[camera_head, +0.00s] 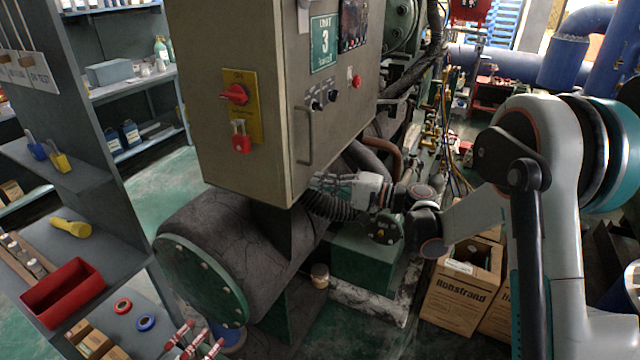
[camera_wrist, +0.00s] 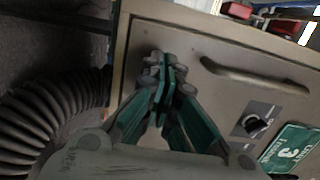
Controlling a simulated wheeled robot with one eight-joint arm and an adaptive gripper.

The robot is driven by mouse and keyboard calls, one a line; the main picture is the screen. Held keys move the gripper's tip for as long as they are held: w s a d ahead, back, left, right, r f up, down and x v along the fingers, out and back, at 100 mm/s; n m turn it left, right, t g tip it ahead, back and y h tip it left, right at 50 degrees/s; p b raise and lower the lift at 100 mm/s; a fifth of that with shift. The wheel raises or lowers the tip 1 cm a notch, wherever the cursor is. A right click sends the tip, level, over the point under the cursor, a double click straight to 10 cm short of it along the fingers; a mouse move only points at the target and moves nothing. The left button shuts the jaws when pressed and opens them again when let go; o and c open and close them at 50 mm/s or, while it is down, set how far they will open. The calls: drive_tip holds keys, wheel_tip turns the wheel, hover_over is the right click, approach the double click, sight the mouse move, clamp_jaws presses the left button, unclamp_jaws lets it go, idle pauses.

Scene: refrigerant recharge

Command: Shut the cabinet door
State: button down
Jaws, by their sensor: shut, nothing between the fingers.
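The grey-beige cabinet (camera_head: 238,40) stands on the machine. Its door (camera_head: 335,100) carries a green "UNIT 3" sign, dark knobs, a red button and a bar handle (camera_head: 308,135). The door looks flush with the cabinet body; I see no clear gap, but cannot tell if it is fully shut. My gripper (camera_head: 318,181) is at the door's lower edge, below the handle. In the wrist view, my gripper (camera_wrist: 162,72) has its fingers together and empty, in front of the door face (camera_wrist: 190,40). The handle (camera_wrist: 255,75) is to their right. Contact with the door cannot be told.
A yellow plate (camera_head: 255,85) with a red switch and red lock is on the cabinet's left side. A ribbed hose (camera_wrist: 45,115) runs close to my gripper. Grey shelves (camera_head: 75,185) stand left. Cardboard boxes (camera_head: 460,295) sit on the floor below my arm.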

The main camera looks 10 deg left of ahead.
drive_tip(key=s+p+v, duration=0.1)
drive_tip(key=p+v, duration=0.2)
drive_tip(key=v, duration=0.8)
drive_tip(key=s+d+r+h, duration=0.2)
drive_tip(key=s+r+h, duration=0.15)
drive_tip(key=s, duration=0.25)
drive_tip(key=s+d+r+h, duration=0.2)
drive_tip(key=s+h, duration=0.3)
drive_tip(key=s, duration=0.1)
drive_tip(key=s+d+n+t+h, duration=0.2)
drive_tip(key=s+d+h, duration=0.7)
drive_tip(key=s+d, duration=0.5)
drive_tip(key=s, duration=0.4)
drive_tip(key=shift+s+d+f+n+t, duration=0.15)
drive_tip(key=shift+s+f+n+t, duration=0.1)
drive_tip(key=shift+n+t, duration=0.15)
drive_tip(key=c, duration=2.3)
unclamp_jaws()
